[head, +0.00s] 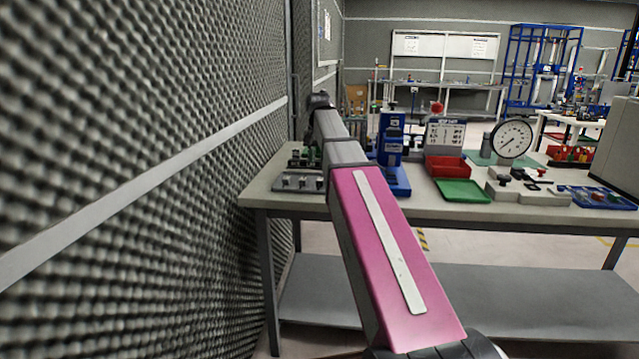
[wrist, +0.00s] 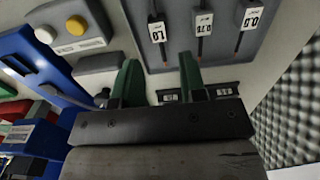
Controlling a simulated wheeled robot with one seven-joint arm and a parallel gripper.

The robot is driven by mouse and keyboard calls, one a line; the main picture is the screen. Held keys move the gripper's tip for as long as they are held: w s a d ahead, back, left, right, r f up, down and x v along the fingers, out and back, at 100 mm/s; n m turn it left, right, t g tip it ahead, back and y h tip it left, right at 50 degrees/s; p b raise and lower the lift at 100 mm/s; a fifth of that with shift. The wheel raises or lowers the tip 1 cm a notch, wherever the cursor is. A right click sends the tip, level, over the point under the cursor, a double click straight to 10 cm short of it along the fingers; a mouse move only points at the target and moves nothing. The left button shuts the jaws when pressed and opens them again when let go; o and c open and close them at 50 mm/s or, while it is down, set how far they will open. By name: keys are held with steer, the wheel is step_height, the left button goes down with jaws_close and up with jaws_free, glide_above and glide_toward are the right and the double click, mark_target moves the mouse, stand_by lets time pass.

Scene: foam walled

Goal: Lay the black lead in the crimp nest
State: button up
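My gripper (wrist: 158,62) has two green fingers standing apart, with nothing visible held between them. It is over a grey plate (wrist: 225,25) that carries dark thin pieces (wrist: 200,28) with white number tags. I cannot tell whether one of these is the black lead. In the head view my arm reaches to the bench's left end and hides part of the grey fixture (head: 298,180) there. A blue press-like device (head: 392,140) stands just right of my arm. I cannot make out the crimp nest in either view.
A foam wall (head: 150,150) runs close along the left; it also shows at right in the wrist view (wrist: 296,110). On the bench (head: 440,205) stand a red bin (head: 447,167), a green tray (head: 462,191), a dial gauge (head: 512,139) and a blue tray (head: 598,198).

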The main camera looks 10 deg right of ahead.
mark_target(320, 180)
step_height(320, 180, down, 8)
steer(key=shift+s+d+f, duration=0.15)
stand_by(0.4)
steer(key=shift+c, duration=0.3)
steer(key=c, duration=0.6)
